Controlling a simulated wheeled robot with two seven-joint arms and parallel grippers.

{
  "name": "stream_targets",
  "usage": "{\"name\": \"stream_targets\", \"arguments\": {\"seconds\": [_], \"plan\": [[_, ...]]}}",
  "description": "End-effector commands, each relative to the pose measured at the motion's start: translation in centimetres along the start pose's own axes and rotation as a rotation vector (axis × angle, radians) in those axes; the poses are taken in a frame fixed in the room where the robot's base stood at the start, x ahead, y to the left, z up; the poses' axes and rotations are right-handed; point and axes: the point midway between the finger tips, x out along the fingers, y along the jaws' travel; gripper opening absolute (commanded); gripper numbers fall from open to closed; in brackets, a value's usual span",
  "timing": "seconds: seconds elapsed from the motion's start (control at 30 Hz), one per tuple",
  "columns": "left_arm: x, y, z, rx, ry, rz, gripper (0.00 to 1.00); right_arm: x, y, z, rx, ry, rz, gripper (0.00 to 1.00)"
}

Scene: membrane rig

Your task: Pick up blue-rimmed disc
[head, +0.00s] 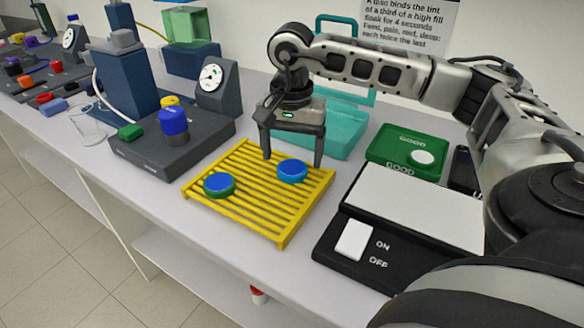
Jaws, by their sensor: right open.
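The blue-rimmed disc (292,171) lies flat on the yellow slatted rack (254,208), toward its right back part. A second disc with a blue top and a green rim (219,185) lies on the same rack to its left. My right gripper (292,159) is open and points down over the blue-rimmed disc. In the picture its two fingers stand to the left and right of the disc; I cannot tell how far above the rack their tips are. My left gripper is not in view.
A dark rig with a blue knob (173,122) and a gauge (211,76) stands left of the rack. A black device with an ON/OFF switch (354,240) is at right. Behind are a teal bin (345,135) and a green GOOD tray (385,150) holding a white disc (423,157).

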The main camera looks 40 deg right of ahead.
Motion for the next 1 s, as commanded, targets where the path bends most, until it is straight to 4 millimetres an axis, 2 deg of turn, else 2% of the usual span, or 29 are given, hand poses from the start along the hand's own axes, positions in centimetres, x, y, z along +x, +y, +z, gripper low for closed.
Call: {"name": "stream_targets", "arguments": {"seconds": [0.1,0.2,0.43,0.47,0.6,0.63,1.0], "plan": [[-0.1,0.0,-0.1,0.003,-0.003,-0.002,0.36,1.6,0.1,0.0,-0.001,-0.001,0.002,0.79],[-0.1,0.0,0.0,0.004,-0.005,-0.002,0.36,2.3,0.1,0.0,-0.001,-0.001,0.001,0.79],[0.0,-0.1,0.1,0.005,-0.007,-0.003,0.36,2.5,0.1,0.0,0.0,0.0,-0.001,0.79],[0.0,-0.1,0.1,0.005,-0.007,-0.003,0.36,2.5,0.1,0.0,0.0,0.0,-0.001,0.73],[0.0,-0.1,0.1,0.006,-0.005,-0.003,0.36,2.5,0.1,0.0,0.0,0.0,-0.001,0.34],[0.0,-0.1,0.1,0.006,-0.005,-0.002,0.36,2.5,0.1,0.0,0.0,0.0,-0.001,0.31],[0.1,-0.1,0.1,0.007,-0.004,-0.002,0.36,2.2,0.1,0.0,0.0,0.001,-0.001,0.31]]}}
